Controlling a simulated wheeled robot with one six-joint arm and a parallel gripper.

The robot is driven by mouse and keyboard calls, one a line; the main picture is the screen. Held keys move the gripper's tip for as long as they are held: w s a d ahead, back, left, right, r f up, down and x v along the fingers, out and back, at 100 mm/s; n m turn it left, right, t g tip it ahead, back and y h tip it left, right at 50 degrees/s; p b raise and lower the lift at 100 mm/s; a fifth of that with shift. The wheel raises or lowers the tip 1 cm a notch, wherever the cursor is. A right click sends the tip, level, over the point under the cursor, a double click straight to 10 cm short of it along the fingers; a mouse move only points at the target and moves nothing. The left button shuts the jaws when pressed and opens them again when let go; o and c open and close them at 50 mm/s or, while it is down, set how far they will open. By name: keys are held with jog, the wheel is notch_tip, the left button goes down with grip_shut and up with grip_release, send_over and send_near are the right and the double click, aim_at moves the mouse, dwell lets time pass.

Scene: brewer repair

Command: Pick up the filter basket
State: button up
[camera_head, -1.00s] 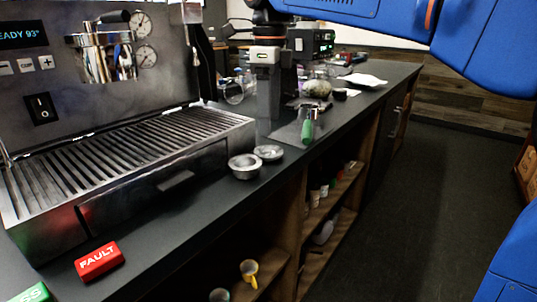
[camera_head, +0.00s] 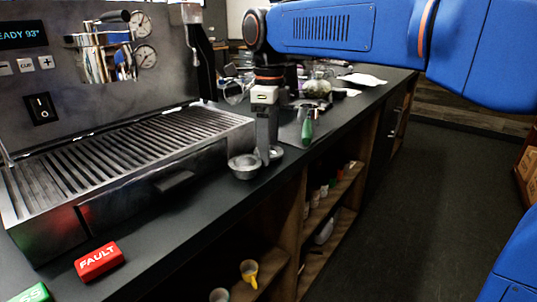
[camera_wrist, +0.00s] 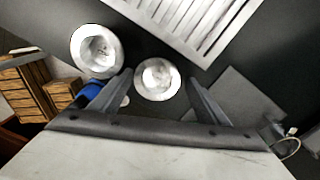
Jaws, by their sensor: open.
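Two round, shiny metal cups stand on the dark counter. The nearer one (camera_head: 243,168) looks like a deep basket with a rim; it lies at upper left in the wrist view (camera_wrist: 97,50). The farther one (camera_head: 277,153) is shallower and partly hidden by my gripper in the head view. In the wrist view this second cup (camera_wrist: 157,79) lies between my fingertips. I cannot tell surely which is the filter basket. My gripper (camera_head: 267,157) points down, open and empty, with its fingers (camera_wrist: 158,80) on either side of the second cup. Contact is not visible.
The espresso machine's drip tray (camera_head: 130,150) stands close on the left. A red FAULT block (camera_head: 99,262) sits in front. The counter's front edge and open shelves are close on the right.

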jog(key=c, duration=0.9)
jog(key=shift+r, duration=0.1)
